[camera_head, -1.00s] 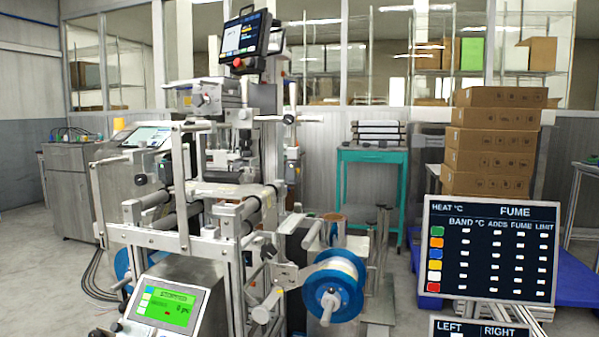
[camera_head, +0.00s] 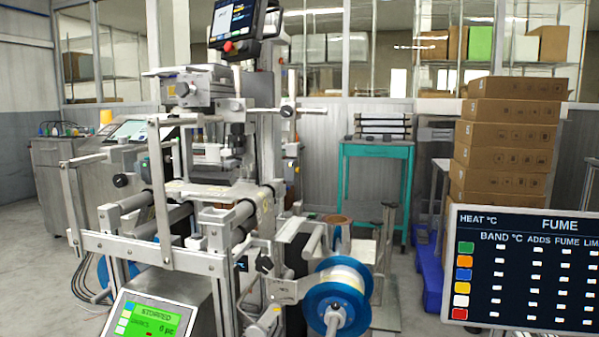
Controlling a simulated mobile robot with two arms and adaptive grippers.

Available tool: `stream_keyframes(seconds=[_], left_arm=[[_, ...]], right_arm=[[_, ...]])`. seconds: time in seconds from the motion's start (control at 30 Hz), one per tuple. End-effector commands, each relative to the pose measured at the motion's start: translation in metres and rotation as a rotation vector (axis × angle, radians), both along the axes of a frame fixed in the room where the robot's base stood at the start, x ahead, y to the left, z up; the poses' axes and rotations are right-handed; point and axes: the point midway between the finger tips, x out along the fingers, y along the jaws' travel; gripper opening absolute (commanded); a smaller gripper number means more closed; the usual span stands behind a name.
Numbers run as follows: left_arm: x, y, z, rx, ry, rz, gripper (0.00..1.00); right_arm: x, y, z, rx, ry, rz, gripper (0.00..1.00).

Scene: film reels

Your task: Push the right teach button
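The film machine (camera_head: 200,240) stands left of centre, with rollers and a metal frame. A blue reel (camera_head: 337,297) with pale film is on its lower right side. A green-lit panel (camera_head: 150,318) at the bottom reads "STOPPED". A dark screen on an upper mount (camera_head: 236,22) has a red round knob (camera_head: 228,47) below it. I cannot make out a button labelled teach. Neither of my grippers is in view.
A dark board (camera_head: 525,268) headed "HEAT °C" and "FUME" stands at the lower right, cut by the edge. Stacked brown boxes (camera_head: 505,150) stand behind it near a blue pallet (camera_head: 430,275). A teal table (camera_head: 376,150) is at the back. Grey floor is open at far left.

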Motion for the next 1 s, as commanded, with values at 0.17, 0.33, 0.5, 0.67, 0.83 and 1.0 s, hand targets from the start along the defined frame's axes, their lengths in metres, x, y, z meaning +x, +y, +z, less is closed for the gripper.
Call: stream_keyframes(seconds=[0.17,0.33,0.5,0.67,0.83,1.0], left_arm=[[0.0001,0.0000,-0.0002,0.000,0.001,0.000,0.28],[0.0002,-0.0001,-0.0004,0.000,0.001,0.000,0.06],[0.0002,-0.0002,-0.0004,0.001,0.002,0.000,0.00],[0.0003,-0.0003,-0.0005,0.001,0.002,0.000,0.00],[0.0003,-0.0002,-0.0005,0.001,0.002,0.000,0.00],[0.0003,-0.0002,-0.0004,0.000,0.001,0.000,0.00]], right_arm=[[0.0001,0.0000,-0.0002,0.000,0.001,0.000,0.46],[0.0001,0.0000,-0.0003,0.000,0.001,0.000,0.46],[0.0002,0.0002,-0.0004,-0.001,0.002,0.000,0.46],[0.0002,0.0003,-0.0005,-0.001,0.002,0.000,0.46],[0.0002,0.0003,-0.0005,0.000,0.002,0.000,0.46],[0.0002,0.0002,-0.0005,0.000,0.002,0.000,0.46]])
